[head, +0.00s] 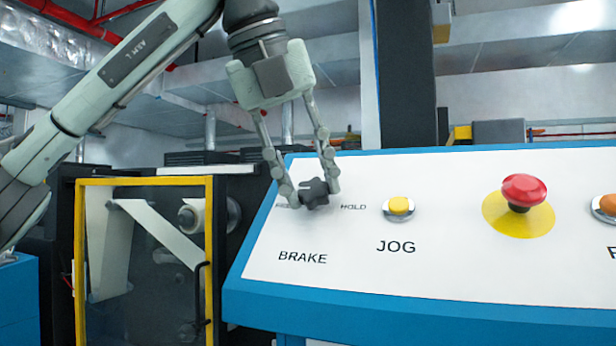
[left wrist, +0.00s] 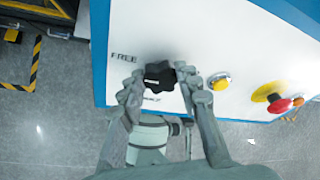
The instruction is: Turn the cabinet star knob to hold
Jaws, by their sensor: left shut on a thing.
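The black star knob (head: 314,194) sits on the white sloped panel above the word BRAKE, with HOLD printed to its right and a partly hidden label to its left. My left gripper (head: 312,193) comes down from above with its two fingers on either side of the knob, shut on it. In the left wrist view the star knob (left wrist: 159,75) lies between the fingertips (left wrist: 158,78), and the word FREE shows beside it. The knob's exact pointing direction is hard to tell. My right gripper is not in view.
The blue-edged cabinet panel (head: 450,245) also carries a yellow JOG button (head: 399,206), a red mushroom button (head: 524,190) on a yellow disc and an orange button (head: 607,205) at the right edge. A yellow-framed machine door (head: 210,260) stands to the left.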

